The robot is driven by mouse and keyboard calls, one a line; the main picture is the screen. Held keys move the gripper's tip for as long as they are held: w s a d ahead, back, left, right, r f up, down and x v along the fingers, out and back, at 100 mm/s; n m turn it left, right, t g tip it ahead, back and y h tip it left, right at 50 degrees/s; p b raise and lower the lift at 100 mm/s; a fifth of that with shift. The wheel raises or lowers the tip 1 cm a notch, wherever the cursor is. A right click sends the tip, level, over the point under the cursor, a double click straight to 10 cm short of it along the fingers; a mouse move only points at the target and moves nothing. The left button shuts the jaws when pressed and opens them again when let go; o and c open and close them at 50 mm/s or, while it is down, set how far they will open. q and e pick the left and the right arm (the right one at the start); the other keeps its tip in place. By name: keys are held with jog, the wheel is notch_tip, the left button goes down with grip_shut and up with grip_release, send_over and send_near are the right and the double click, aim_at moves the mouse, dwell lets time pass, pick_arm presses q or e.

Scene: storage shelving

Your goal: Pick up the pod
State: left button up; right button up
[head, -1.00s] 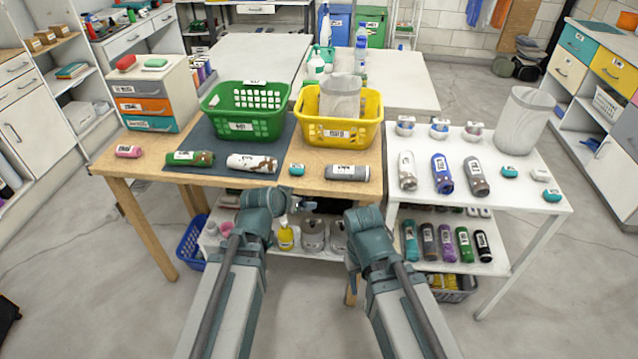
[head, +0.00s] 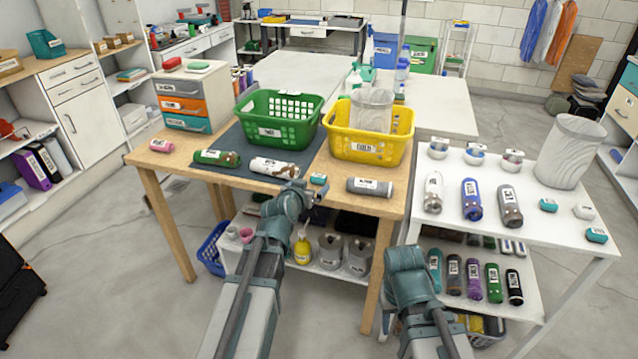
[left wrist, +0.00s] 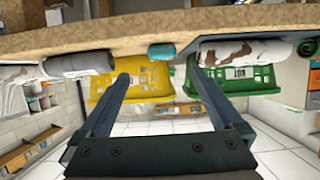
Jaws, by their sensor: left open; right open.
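A small teal pod (head: 318,179) lies near the front edge of the wooden table, between a white-and-brown bottle (head: 275,167) and a grey bottle (head: 370,187). It also shows in the left wrist view (left wrist: 161,51), above and between my fingertips in the picture. My left gripper (left wrist: 158,72) is open and empty, pointing toward the pod but apart from it. In the head view my left gripper (head: 320,192) is at the table's front edge, just below the pod. My right arm's wrist (head: 405,272) shows in front of the white table; its fingers are hidden.
Green (head: 278,120) and yellow (head: 368,145) baskets stand behind the bottles. A green-and-brown bottle (head: 217,158) and a pink item (head: 161,145) lie to the left. Two teal pods (head: 548,204) (head: 596,235) and a white one (head: 584,212) lie on the white table (head: 525,240).

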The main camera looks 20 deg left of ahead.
aim_at(318, 184)
pick_arm(q)
jog(key=b+x, duration=0.3)
jog(key=x, duration=0.7)
jog(key=shift+a, duration=0.2)
jog(key=shift+s+r, duration=0.1)
jog(key=shift+s, duration=0.05)
pick_arm(e)
notch_tip(318, 184, down, 4)
jog(key=shift+r, duration=0.25)
pick_arm(q)
jog(key=c, duration=1.4)
jog(key=shift+r, duration=0.15)
pick_arm(e)
jog(key=shift+r, duration=0.15)
